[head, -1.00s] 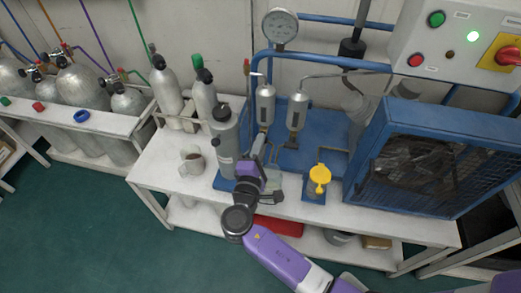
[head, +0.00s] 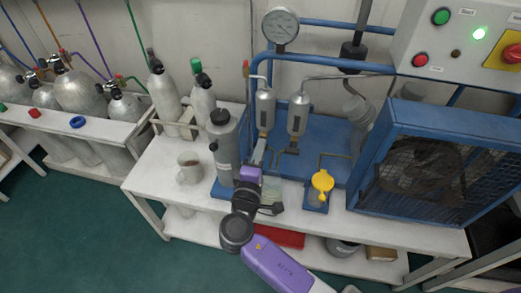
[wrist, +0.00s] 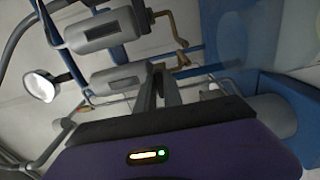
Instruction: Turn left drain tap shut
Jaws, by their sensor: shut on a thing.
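A yellow-topped cup (head: 321,185) stands to the right. The blue caged compressor (head: 440,165) fills the right side. A pressure gauge (head: 281,26) is above.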

